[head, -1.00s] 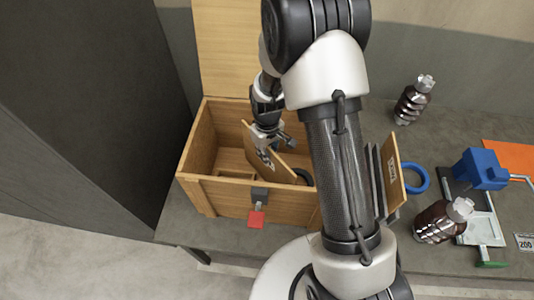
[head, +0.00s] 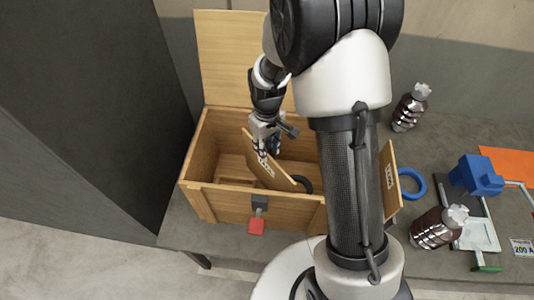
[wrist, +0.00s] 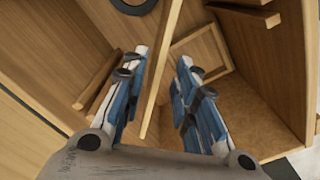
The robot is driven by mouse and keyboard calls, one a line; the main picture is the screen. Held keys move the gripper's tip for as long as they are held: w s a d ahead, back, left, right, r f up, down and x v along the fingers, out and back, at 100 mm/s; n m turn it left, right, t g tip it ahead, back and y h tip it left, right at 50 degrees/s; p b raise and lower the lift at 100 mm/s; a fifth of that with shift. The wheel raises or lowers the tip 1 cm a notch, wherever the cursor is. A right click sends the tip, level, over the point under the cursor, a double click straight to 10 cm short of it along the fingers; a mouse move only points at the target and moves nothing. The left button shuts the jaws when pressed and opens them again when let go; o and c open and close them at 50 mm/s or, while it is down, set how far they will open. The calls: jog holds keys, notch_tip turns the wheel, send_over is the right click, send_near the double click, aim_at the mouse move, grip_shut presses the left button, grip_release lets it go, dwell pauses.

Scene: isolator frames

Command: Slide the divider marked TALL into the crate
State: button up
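The open wooden crate (head: 232,198) stands on the left of the table. A thin wooden divider (head: 283,178) with a small label is inside it, set diagonally in the head view; I cannot read the label. In the wrist view the divider (wrist: 160,70) shows nearly edge-on as a narrow strip between my fingers. My gripper (head: 268,150) is over the crate at the divider's upper edge. Its fingers (wrist: 160,92) are spread, with a clear gap on the right of the divider; I cannot tell whether the left finger touches it.
Wooden cleats (wrist: 98,78) run along an inner crate wall, and a low frame (wrist: 205,52) lies on the floor. Another labelled panel (head: 389,180) stands right of my arm. A blue ring (head: 411,185), brown bottles (head: 408,108) and a blue block (head: 475,175) are farther right.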

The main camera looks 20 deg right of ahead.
notch_tip(320, 180, up, 4)
jog(key=shift+f+p, duration=0.15)
jog(key=shift+p, duration=0.2)
jog(key=s+r+m+t, duration=0.2)
jog(key=s+r, duration=0.5)
jog(key=r, duration=0.3)
jog(key=s+r+m+t, duration=0.1)
jog(key=s+r, duration=0.6)
jog(key=r, duration=0.3)
jog(key=s+r+m+t, duration=0.1)
jog(key=s+r, duration=0.1)
jog(key=s, duration=0.6)
jog(key=shift+s+d+m+t, duration=0.3)
jog(key=shift+s+d, duration=0.05)
jog(key=shift+o, duration=0.4)
